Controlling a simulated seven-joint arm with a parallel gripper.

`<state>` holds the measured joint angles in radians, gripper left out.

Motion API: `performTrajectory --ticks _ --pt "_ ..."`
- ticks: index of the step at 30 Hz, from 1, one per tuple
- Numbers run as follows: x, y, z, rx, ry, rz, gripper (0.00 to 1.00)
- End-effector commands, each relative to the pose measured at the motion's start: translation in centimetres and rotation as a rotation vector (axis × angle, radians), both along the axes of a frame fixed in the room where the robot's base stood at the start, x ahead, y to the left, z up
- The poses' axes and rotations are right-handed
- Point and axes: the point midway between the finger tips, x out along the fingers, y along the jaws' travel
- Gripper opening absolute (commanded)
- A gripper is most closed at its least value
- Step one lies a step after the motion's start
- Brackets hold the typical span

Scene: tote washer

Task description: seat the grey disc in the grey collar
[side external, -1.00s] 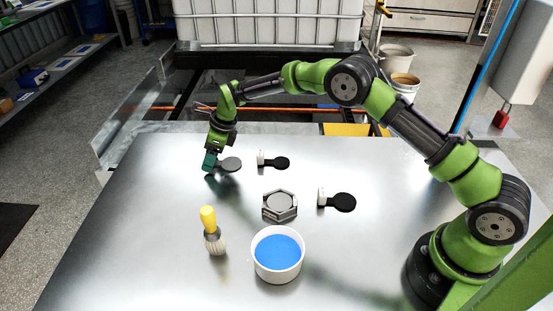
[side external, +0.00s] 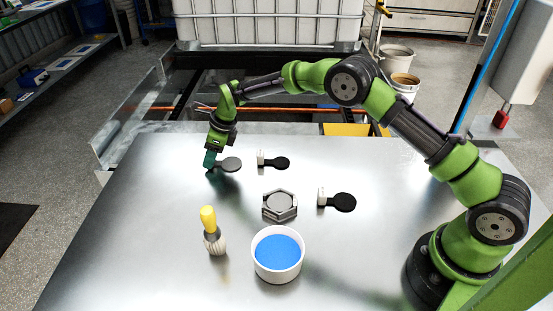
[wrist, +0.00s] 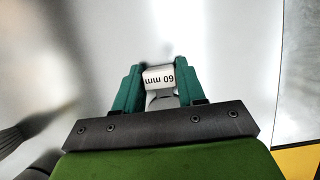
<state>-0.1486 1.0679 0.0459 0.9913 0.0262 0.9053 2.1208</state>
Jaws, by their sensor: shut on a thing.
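The grey disc (side external: 230,164) lies flat at or just above the table at the back left. My gripper (side external: 211,161) is at its left end, with green fingers pointing down. In the wrist view my gripper (wrist: 159,82) is shut on the disc's white handle block (wrist: 158,77), marked "60 mm" and upside down in the picture. The grey collar (side external: 280,206) is a hexagonal ring in the middle of the table, with a round grey face inside, to the right and in front of my gripper.
Two black discs with white blocks lie nearby, one at the back (side external: 282,163) and one right of the collar (side external: 344,202). A yellow-handled brush (side external: 209,220) stands front left. A white bowl of blue (side external: 278,253) stands in front of the collar.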

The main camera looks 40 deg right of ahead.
Motion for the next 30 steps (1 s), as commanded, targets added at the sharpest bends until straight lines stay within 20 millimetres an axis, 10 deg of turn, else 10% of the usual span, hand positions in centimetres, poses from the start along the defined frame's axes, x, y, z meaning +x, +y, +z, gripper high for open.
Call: performTrajectory --ticks 30 --pt "0.0 0.1 4.9 0.0 -0.002 0.001 0.0"
